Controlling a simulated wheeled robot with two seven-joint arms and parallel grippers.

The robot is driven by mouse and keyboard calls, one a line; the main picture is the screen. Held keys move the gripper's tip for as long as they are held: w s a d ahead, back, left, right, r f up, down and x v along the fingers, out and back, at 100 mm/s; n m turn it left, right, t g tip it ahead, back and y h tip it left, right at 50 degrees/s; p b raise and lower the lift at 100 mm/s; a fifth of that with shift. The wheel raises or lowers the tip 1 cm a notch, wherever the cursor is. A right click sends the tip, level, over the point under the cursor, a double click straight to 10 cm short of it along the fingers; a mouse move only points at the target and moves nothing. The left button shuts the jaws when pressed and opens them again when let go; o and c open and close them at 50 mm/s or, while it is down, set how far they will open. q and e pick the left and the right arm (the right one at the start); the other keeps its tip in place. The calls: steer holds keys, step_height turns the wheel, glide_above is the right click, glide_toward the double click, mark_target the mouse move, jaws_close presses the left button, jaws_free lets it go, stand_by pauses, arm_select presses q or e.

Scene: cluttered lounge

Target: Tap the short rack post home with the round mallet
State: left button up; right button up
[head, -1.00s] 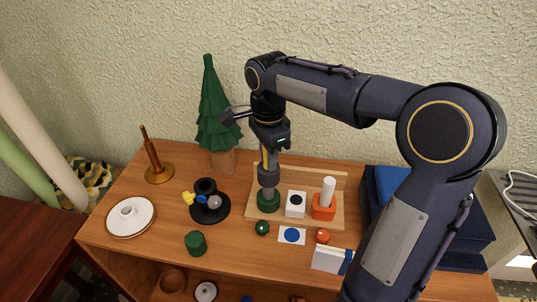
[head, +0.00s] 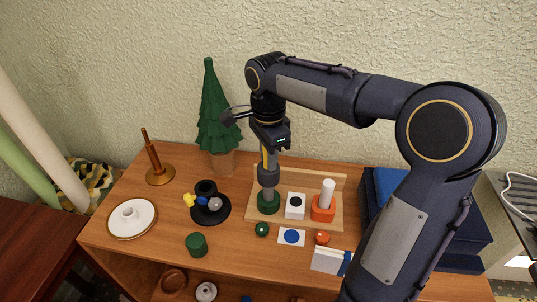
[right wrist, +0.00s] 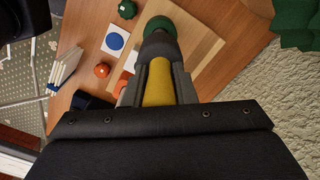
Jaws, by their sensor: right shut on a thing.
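My right gripper (head: 270,140) is shut on the yellow handle of the round mallet and points down over the wooden rack (head: 335,215). The mallet's grey round head (head: 268,180) is directly above the rack's green block (head: 268,206) and seems to touch it; any post there is hidden. The right wrist view shows the yellow handle (right wrist: 158,85) between the fingers and the grey head over the green block (right wrist: 158,24). To the right are a white block (head: 295,208) with a dark round spot and an orange block (head: 323,211) holding a white post (head: 328,190). My left gripper is not in view.
A green tree (head: 212,105) stands behind left.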

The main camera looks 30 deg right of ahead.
steer(key=shift+f+b, duration=0.4)
steer(key=shift+f, duration=0.3)
steer(key=shift+r, duration=0.1)
steer(key=shift+r+p, duration=0.6)
steer(key=shift+p, duration=0.15)
steer(key=shift+r, duration=0.1)
step_height(320, 180, up, 6)
steer(key=p, duration=0.6)
